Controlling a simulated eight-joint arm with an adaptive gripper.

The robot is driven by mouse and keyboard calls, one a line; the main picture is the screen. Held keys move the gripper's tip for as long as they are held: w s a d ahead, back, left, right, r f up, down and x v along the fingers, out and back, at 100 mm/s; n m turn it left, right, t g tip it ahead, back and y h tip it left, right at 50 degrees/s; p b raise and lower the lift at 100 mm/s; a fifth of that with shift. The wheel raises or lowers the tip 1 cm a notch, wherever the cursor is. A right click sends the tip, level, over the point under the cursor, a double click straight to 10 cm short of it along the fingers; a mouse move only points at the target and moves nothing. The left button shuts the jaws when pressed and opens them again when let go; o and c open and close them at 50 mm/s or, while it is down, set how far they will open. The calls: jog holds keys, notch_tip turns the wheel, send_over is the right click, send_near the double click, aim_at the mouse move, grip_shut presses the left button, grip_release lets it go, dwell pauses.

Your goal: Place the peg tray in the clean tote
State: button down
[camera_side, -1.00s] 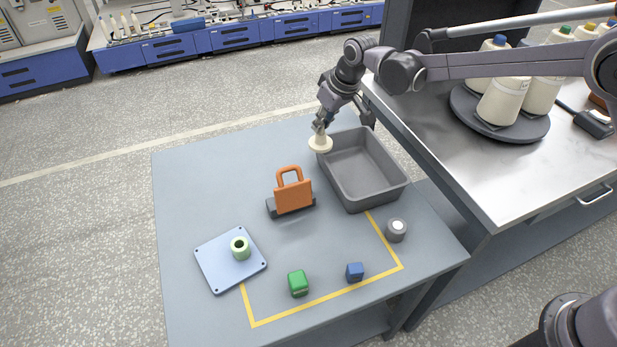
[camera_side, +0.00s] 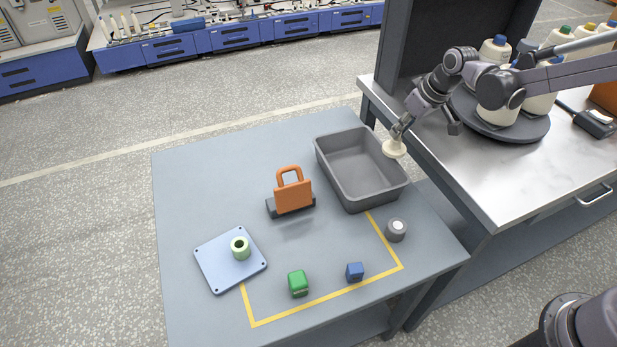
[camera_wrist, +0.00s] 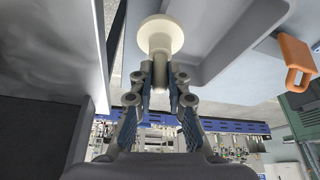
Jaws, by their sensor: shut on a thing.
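The peg tray looks to be the light blue square plate (camera_side: 215,267) at the table's left front. A pale green ring-shaped bobbin (camera_side: 241,249) stands on it. A grey, open, empty tote (camera_side: 345,167), which I take for the clean tote, sits at the table's back right. My gripper (camera_side: 401,132) is shut on the stem of a cream flanged piece (camera_side: 394,149) and holds it by the tote's right rim, away from the blue plate. The wrist view shows the cream piece (camera_wrist: 160,37) beyond my fingertips (camera_wrist: 160,84). Its height above the rim is unclear.
An orange handled block (camera_side: 292,196) on a dark base stands mid-table. A green block (camera_side: 298,284), blue block (camera_side: 355,272) and grey round piece (camera_side: 397,230) lie near yellow tape. The table's back left is clear.

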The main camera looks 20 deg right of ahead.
jog(key=shift+w+a+f, duration=0.5)
jog(key=shift+a+f, duration=0.85)
jog(key=shift+f, duration=0.2)
jog(key=shift+w+a+f, duration=0.5)
jog(key=shift+a+f, duration=0.85)
jog(key=shift+f, duration=0.15)
jog(key=shift+w+a+f, duration=0.5)
jog(key=shift+a+f, duration=0.85)
jog(key=shift+f, duration=0.2)
jog(key=shift+f, duration=0.15)
jog(key=c, duration=1.3)
grip_release()
